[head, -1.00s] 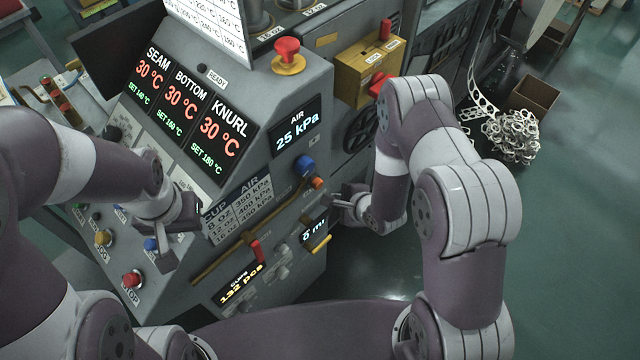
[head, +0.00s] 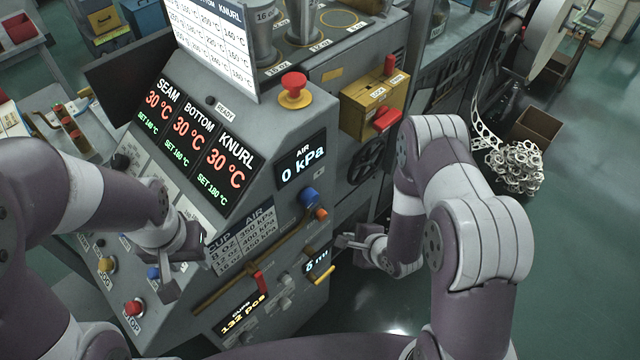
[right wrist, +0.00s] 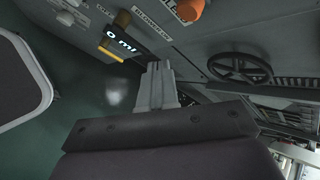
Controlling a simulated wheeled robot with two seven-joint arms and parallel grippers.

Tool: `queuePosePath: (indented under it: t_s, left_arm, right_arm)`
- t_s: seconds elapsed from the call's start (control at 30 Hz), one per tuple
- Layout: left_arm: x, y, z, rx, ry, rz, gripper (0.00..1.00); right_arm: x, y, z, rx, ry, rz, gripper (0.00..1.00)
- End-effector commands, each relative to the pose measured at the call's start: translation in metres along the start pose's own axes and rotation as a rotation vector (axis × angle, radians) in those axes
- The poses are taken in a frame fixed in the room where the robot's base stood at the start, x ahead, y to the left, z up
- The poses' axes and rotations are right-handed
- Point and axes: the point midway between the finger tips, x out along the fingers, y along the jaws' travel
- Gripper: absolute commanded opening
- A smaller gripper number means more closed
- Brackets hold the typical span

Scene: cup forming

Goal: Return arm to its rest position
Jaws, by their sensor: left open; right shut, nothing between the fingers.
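My right gripper (head: 343,241) is shut and empty. In the head view it hangs in front of the lower right part of the machine's panel, close to the small ml display (head: 318,264) and below the blue knob (head: 309,197). In the right wrist view its shut fingers (right wrist: 157,84) point at the panel's lower edge, with the ml display (right wrist: 124,47) to their upper left. My left gripper (head: 184,277) is open and empty in front of the panel's left part, near the blue button (head: 153,272). Whether either gripper touches the panel is hard to tell.
The control panel (head: 229,112) shows three 30 °C readings and AIR 0 kPa. A red emergency knob (head: 294,87) and a yellow lock box (head: 374,101) stick out. A handwheel (head: 368,160) sits behind my right arm.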

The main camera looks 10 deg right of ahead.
Motion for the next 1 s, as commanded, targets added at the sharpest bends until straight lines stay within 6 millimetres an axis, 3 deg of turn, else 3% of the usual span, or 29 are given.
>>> queuePosePath:
  t_s: [0.17,0.27,0.33,0.4,0.47,0.53,0.6,0.7,0.73,0.87,1.0]
  left_arm:
    - [0.000,0.000,0.000,0.000,0.000,0.000,0.47]
    - [0.000,0.000,0.000,0.000,0.000,0.000,0.47]
    - [0.000,0.000,0.000,0.000,0.000,0.000,0.47]
    - [0.000,0.000,0.000,0.000,0.000,0.000,0.47]
    - [-0.001,0.000,0.000,0.000,0.000,0.000,0.47]
    - [-0.001,0.000,0.000,0.000,0.000,0.000,0.47]
    - [0.000,0.000,0.000,0.000,0.000,0.000,0.47]
    - [0.000,0.000,0.000,0.000,0.000,0.000,0.47]
    - [0.000,0.000,0.000,0.000,0.000,0.000,0.47]
    - [0.000,0.000,0.000,0.000,0.000,0.000,0.47]
    - [0.000,0.000,0.000,0.000,0.000,0.000,0.47]
  right_arm:
    - [0.000,0.000,0.000,-0.001,0.000,0.000,0.00]
    - [0.000,0.004,-0.002,-0.088,0.007,0.020,0.00]
    - [-0.004,0.028,-0.011,-0.268,0.041,0.133,0.00]
    - [-0.023,0.059,-0.027,-0.529,0.068,0.346,0.00]
    - [-0.051,0.062,-0.035,-0.790,0.048,0.534,0.00]
    - [-0.097,0.050,-0.034,-1.071,-0.037,0.730,0.00]
    - [-0.150,0.030,-0.019,-1.300,-0.174,0.867,0.00]
    - [-0.214,0.004,0.013,-1.487,-0.313,0.908,0.00]
    - [-0.227,-0.004,0.021,-1.512,-0.316,0.890,0.00]
    - [-0.245,-0.041,0.040,-1.564,-0.214,0.768,0.00]
    - [-0.246,-0.050,0.043,-1.582,-0.191,0.740,0.00]
